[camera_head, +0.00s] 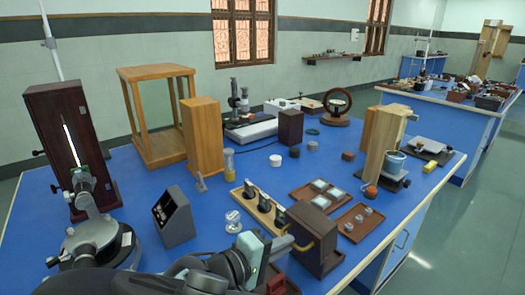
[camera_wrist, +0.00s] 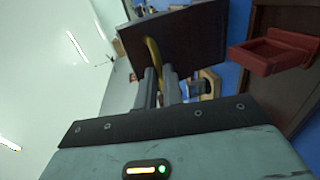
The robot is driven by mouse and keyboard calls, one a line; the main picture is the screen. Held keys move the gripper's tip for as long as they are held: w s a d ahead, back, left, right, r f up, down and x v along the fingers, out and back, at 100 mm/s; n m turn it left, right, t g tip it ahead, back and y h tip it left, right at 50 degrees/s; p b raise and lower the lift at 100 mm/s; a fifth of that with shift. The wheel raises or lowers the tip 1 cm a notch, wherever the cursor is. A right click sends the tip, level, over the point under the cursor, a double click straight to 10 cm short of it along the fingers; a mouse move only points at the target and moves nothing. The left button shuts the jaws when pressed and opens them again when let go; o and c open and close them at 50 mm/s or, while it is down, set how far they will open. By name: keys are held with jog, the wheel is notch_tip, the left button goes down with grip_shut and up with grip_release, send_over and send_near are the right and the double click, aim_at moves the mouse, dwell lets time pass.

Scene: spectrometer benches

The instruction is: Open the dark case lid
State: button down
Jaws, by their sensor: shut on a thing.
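The dark lid (camera_head: 316,232) is a dark brown slab with a curved brass handle, at the front of the blue bench in the head view. It looks raised and tilted. In the wrist view the lid (camera_wrist: 180,38) fills the upper middle, its brass handle (camera_wrist: 153,56) running between my fingers. My gripper (camera_head: 293,243) comes from the left and is shut on the handle; its fingers also show in the wrist view (camera_wrist: 160,90). A dark brown surface (camera_wrist: 268,24), which may be the case body, lies beside a red bracket-like piece (camera_wrist: 270,58). The hinge is hidden.
A wooden rack with round parts (camera_head: 258,207) stands just behind my gripper. Brown trays (camera_head: 358,222) lie right of the lid. A grey angled box (camera_head: 174,218) and a tall dark slit housing (camera_head: 65,140) stand left. The bench's right edge is near.

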jog(key=shift+s+a+f, duration=0.1)
jog(key=shift+s+f, duration=0.1)
jog(key=shift+f, duration=0.6)
jog(key=c, duration=1.5)
grip_release()
jog(key=shift+w, duration=0.1)
jog(key=shift+r, duration=0.2)
